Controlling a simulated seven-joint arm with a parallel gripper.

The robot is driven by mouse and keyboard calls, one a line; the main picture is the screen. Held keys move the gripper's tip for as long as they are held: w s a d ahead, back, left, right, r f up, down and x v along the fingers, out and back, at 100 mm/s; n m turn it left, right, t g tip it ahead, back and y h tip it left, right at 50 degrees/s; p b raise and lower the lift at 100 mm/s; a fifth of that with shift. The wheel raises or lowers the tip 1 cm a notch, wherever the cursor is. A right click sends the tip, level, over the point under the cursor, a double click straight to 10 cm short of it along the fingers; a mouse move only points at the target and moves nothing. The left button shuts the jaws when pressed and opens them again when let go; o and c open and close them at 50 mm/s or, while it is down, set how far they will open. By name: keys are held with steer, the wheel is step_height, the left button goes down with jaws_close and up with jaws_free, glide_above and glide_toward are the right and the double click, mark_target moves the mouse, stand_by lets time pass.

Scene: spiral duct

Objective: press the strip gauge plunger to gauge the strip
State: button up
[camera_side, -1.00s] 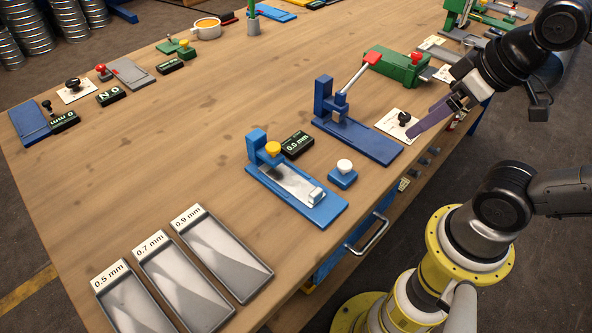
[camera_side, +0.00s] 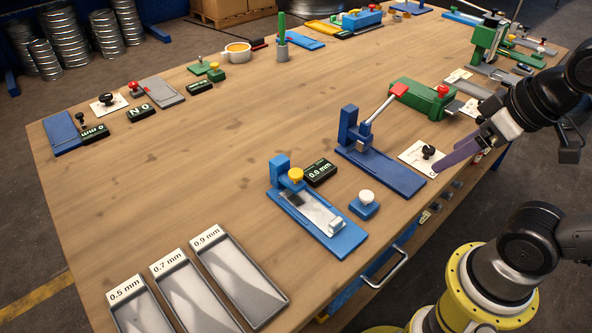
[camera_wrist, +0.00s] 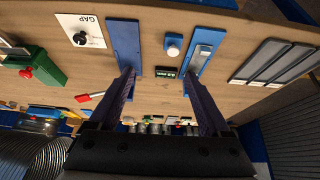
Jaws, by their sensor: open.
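The strip gauge (camera_side: 345,240) is a blue base with an upright block at its far end and a yellow plunger (camera_side: 295,174) on top. A silver strip (camera_side: 316,211) lies along the base, its far end under the block. Beside it a dark display (camera_side: 319,172) reads 0.0 mm. My gripper (camera_side: 440,172) is at the right, by the black-knob card, well apart from the gauge. In the wrist view my gripper (camera_wrist: 160,76) has its two purple fingers spread, with nothing held between them. The gauge (camera_wrist: 205,38) also shows there, upper right of centre.
A blue block with a white button (camera_side: 366,197) stands right of the gauge. A blue lever press (camera_side: 385,175) with a red handle stands between gauge and gripper. Three grey trays (camera_side: 240,283) labelled 0.5, 0.7 and 0.9 mm lie at the front left. The middle of the table is clear.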

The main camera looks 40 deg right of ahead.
jaws_close()
stand_by(1.4)
